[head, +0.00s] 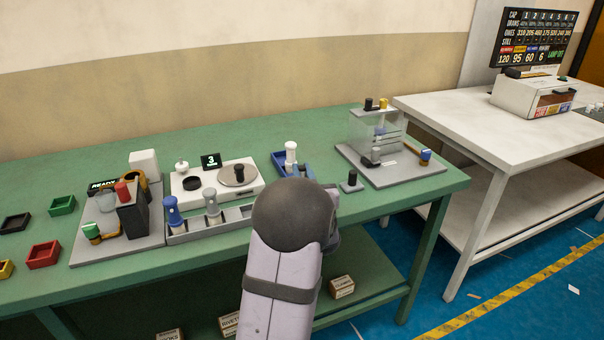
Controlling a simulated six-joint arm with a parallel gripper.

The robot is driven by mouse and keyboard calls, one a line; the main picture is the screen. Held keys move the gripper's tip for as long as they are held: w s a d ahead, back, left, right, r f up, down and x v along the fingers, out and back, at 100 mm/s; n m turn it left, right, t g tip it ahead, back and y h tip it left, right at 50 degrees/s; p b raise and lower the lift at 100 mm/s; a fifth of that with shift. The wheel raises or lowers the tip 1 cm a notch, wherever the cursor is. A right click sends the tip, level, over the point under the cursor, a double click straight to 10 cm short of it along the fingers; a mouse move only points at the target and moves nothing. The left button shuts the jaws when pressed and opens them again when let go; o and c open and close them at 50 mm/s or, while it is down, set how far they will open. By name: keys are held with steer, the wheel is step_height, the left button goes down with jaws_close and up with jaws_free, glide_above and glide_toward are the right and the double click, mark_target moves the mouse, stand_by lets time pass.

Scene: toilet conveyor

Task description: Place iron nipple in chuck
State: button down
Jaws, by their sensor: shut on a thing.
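My arm (282,270) rises from the bottom centre, and its dark rounded joint covers part of the bench's front edge. My gripper is hidden behind this joint, so its fingers and anything in them do not show. A small dark cylinder (240,173) stands on the round plate of a white weighing unit (190,183); I cannot tell whether it is the iron nipple. I cannot identify the chuck for certain. A grey stand with clear plates (375,126) is at the bench's right, with a small dark-topped block (352,181) beside its base.
A grey tray (188,238) holds blue and grey handled tools. A blue bin (281,160) with a white-topped piece is behind my arm. A station with a dark block (132,220) stands left, beside small coloured bins (44,256). The green bench's back strip is clear.

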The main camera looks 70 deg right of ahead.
steer(key=shift+f, duration=0.25)
steer(key=shift+f, duration=0.15)
steer(key=c, duration=1.7)
jaws_free()
steer(key=b+v, duration=0.1)
steer(key=v, duration=0.5)
steer(key=shift+s+d+f, duration=0.1)
steer(key=shift+s, duration=0.05)
steer(key=shift+o, duration=0.6)
steer(key=shift+s+a, duration=0.3)
steer(key=shift+a, duration=0.3)
